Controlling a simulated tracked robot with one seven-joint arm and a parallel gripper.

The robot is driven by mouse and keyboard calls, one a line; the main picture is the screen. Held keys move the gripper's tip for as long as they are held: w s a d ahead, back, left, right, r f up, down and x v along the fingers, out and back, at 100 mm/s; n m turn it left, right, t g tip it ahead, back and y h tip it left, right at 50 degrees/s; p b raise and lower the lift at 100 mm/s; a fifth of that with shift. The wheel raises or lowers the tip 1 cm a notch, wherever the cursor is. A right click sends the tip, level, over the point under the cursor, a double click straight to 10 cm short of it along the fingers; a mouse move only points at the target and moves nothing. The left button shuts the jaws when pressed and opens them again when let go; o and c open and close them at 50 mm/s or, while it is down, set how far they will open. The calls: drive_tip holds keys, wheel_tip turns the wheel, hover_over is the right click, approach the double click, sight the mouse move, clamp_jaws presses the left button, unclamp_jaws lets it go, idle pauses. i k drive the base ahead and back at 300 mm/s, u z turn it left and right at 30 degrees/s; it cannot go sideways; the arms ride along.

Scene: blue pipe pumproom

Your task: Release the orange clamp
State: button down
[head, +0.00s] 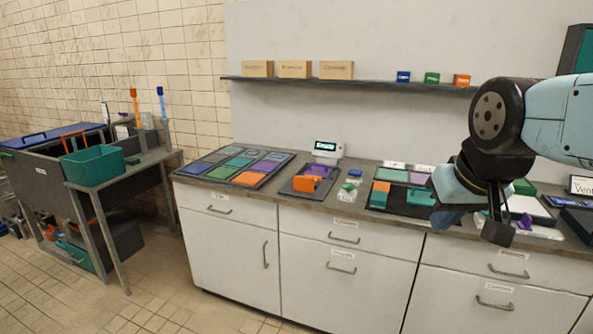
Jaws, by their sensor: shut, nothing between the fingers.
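An orange block-like part (305,183), which looks like the orange clamp, sits on a dark board (292,192) on the counter, left of the middle. A purple piece (319,170) is right behind it. Whether the clamp is closed on the purple piece is too small to tell. My gripper (497,231) is shut and empty. It points down over the counter's front edge at the right, well apart from the orange part. My gripper and arm hide part of the counter behind them.
A small display device (327,149) stands behind the board. A tray of coloured tiles (237,165) lies to its left and another tray (398,207) to its right. A shelf (350,83) with boxes runs above. The floor (150,290) at front left is clear.

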sight(306, 183)
drive_tip(key=u, duration=0.35)
drive_tip(key=i, duration=0.65)
drive_tip(key=u, duration=0.5)
drive_tip(key=i, duration=1.25)
drive_tip(key=z, duration=0.75)
drive_tip(key=k, duration=0.8)
drive_tip(key=z, duration=0.15)
drive_tip(key=i, duration=0.8)
drive_tip(key=u, duration=0.1)
